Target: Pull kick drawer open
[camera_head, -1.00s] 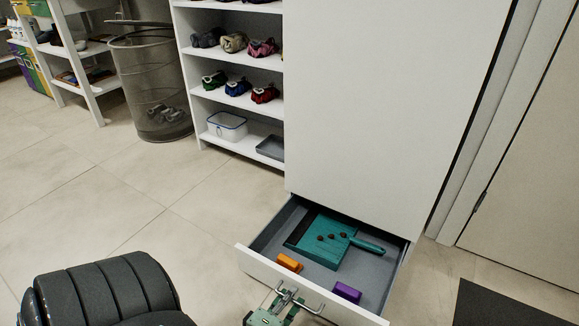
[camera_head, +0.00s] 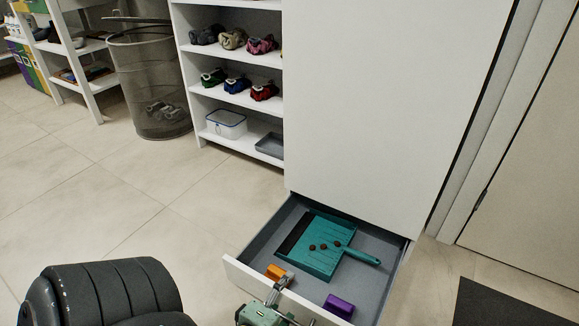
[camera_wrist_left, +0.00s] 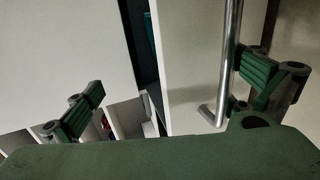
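The kick drawer (camera_head: 240,271) is pulled well out at the foot of the tall white cabinet (camera_head: 370,100). It has a white front and a grey inside. My left gripper (camera_head: 280,300) is at the drawer front, low in the head view. In the left wrist view its two green-padded fingers (camera_wrist_left: 170,95) are wide apart. The drawer's metal bar handle (camera_wrist_left: 230,60) stands between them, close to the right finger; I cannot tell whether they touch. Inside the drawer lie a teal dustpan (camera_head: 322,258), an orange block (camera_head: 275,271) and a purple block (camera_head: 339,305). My right gripper is not in view.
An open shelf (camera_head: 190,60) with shoe-like items and a white box (camera_head: 226,124) stands left of the cabinet, beside a mesh bin (camera_head: 155,85). A dark mat (camera_head: 515,305) lies at lower right. The tiled floor left of the drawer is clear.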

